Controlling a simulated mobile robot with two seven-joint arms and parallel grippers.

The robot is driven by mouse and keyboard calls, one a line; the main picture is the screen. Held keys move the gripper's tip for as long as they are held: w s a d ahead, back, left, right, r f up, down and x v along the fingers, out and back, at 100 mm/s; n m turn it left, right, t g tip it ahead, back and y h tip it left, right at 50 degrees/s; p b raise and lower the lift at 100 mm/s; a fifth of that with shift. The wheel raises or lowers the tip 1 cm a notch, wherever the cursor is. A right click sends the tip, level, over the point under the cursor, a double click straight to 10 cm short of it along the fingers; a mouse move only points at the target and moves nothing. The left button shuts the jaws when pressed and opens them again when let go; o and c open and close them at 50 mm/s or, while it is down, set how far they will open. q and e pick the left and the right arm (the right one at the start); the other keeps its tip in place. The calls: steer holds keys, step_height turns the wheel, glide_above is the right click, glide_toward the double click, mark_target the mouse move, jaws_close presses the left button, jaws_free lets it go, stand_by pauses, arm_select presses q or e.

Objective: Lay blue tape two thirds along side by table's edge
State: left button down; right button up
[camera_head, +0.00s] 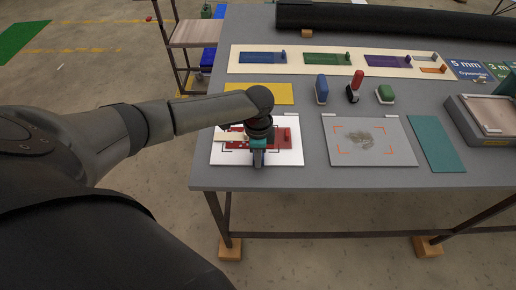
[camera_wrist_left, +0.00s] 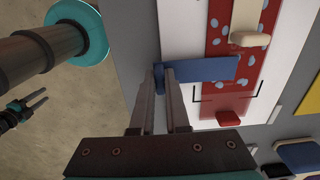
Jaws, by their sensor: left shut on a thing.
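My left gripper (camera_head: 258,163) is over the near edge of a white board (camera_head: 290,157) on the table. In the left wrist view its fingers (camera_wrist_left: 164,76) are shut on the near end of a flat blue tape strip (camera_wrist_left: 208,69). The strip reaches from the fingers across the white board onto a red strip with pale blue spots (camera_wrist_left: 217,45). In the head view the gripper mostly hides the tape. My right gripper (camera_wrist_left: 42,97) shows small at the left of the wrist view, fingers apart, over the floor.
A grey board with orange corner marks (camera_head: 395,151) and a teal mat (camera_head: 436,144) lie to the right. Blue, red and green handled tools (camera_head: 321,90) stand behind. The table's front edge is close.

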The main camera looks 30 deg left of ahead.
arm_select(q)
steer(key=shift+p, duration=0.4)
stand_by(0.3)
steer(key=shift+f, duration=0.35)
stand_by(0.4)
steer(key=c, duration=0.8)
jaws_free()
steer(key=shift+c, duration=0.2)
steer(key=shift+r, duration=0.1)
step_height(320, 180, up, 15)
steer(key=p, duration=0.1)
